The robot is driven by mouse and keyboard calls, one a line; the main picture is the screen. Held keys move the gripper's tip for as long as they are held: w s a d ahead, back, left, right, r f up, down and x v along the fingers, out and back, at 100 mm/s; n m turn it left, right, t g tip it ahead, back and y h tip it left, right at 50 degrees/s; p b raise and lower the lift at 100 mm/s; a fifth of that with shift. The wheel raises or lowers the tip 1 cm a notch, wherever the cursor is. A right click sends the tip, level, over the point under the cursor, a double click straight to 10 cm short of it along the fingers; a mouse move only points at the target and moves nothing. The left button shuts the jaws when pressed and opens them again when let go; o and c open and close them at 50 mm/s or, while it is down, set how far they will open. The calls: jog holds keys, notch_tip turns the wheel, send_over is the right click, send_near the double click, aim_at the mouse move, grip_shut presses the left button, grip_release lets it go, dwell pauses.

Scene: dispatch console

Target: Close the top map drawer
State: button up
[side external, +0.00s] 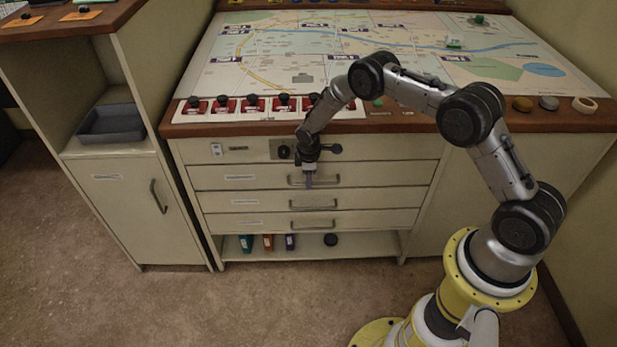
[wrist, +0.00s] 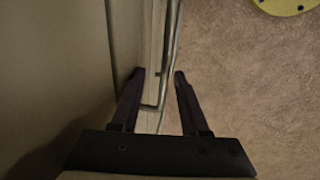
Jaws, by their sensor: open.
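The top map drawer (side external: 250,178) is the upper of three stacked cream drawer fronts under the map table. It looks nearly flush with the fronts below; I cannot tell if a small gap stays open. Its bar handle (side external: 330,180) is partly hidden behind my gripper (side external: 309,180), which points down at the handle's middle. In the wrist view, my gripper (wrist: 159,72) is open. Metal handle bars (wrist: 172,40) run between its two dark fingers. I cannot tell if a finger touches the bar.
Two more handled drawers (side external: 260,203) lie below, above an open shelf (side external: 360,246) with small coloured items. A side cabinet (side external: 120,200) with a grey tray (side external: 112,124) stands left. The map tabletop (side external: 270,60) overhangs. The floor in front is clear.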

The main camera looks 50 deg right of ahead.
notch_tip(320, 180, up, 14)
jog(key=s+a, duration=0.2)
jog(key=shift+f, duration=0.2)
jog(key=shift+d, duration=0.1)
jog(key=s+a+r+m+t, duration=0.15)
jog(key=s+r, duration=0.45)
jog(key=r, duration=0.6)
jog(key=s+a+r+m, duration=0.1)
jog(key=s+r+m, duration=0.35)
jog(key=r, duration=0.75)
jog(key=s+a+r+m+t, duration=0.1)
jog(key=s+r, duration=0.1)
jog(key=s, duration=1)
jog(key=s+a+r+m+t+y, duration=0.1)
jog(key=s+a+r+m, duration=0.1)
jog(key=s, duration=1.1)
jog(key=shift+a+r+y, duration=0.15)
jog(key=shift+r+y, duration=0.15)
jog(key=shift+r, duration=0.2)
